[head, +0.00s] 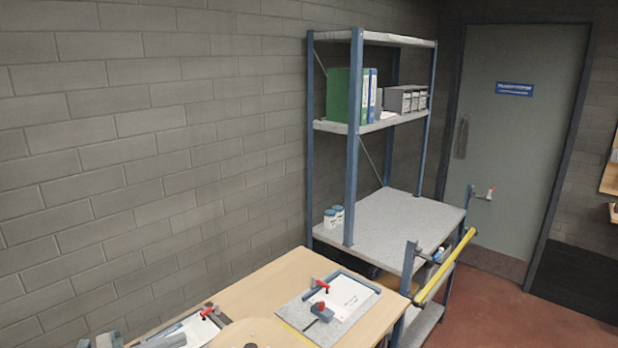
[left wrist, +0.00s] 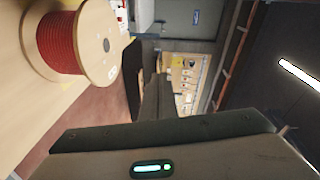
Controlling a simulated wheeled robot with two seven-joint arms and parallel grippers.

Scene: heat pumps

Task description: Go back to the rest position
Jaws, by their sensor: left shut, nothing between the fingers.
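My left gripper (left wrist: 146,78) shows in the left wrist view as dark fingers in the middle of the picture. It is shut with nothing held, clear of the red spool (left wrist: 58,42) at the upper left. In the head view, grey parts at the bottom left edge are cut off, and I cannot clearly make out the gripper there. My right gripper is in neither view.
A wooden workbench (head: 240,299) carries a board with a white sheet (head: 346,298) and red-handled clamps. A blue-framed shelf (head: 354,140) holds a green binder (head: 342,97). A yellow bar (head: 445,266) juts out beside it. Red floor is free before the door (head: 520,150).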

